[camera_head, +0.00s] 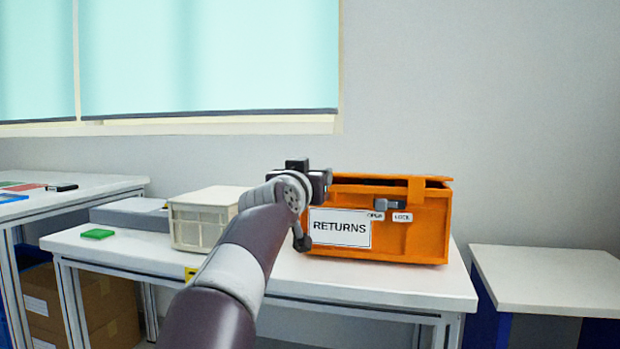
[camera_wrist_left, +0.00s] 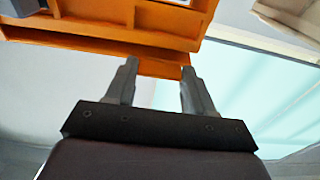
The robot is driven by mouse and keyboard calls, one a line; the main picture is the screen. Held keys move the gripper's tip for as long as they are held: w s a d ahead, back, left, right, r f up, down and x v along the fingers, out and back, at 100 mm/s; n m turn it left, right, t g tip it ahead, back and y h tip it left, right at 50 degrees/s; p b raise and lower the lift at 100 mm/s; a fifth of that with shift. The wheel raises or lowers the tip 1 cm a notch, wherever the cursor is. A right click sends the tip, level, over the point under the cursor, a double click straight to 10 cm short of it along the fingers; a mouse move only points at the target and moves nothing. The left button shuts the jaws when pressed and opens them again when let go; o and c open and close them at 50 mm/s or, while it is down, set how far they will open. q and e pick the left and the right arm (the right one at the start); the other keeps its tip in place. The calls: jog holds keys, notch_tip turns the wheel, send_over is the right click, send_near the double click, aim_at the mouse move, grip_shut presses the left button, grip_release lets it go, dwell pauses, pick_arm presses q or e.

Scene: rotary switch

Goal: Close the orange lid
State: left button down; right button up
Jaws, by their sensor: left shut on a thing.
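The orange box (camera_head: 425,237) with a RETURNS label stands on the white table. Its orange lid (camera_head: 375,176) lies almost level over the top, with a narrow dark gap under its front edge. A grey rotary switch (camera_head: 388,204) is on the box front, between small OPEN and LOCK labels. My left gripper (camera_head: 326,182) is at the left front corner of the lid. In the left wrist view my left gripper (camera_wrist_left: 160,80) has an orange edge of the lid (camera_wrist_left: 162,68) between its fingertips and is shut on it. My right gripper is not in view.
A cream crate (camera_head: 195,222) stands left of the box, behind my arm. A green block (camera_head: 97,234) lies on the table (camera_head: 125,254) at the left. Another white table (camera_head: 545,270) is at the right, bare. A wall and a window are behind.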

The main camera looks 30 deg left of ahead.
pick_arm(q)
jog(key=shift+f, duration=0.5)
jog(key=shift+c, duration=2)
grip_release()
jog(key=shift+w, duration=0.1)
jog(key=shift+r, duration=0.1)
jog(key=r+b+v, duration=0.1)
jog(key=b+v, duration=0.2)
jog(key=v, duration=0.9)
jog(key=shift+s+f, duration=0.4)
jog(key=shift+f, duration=0.15)
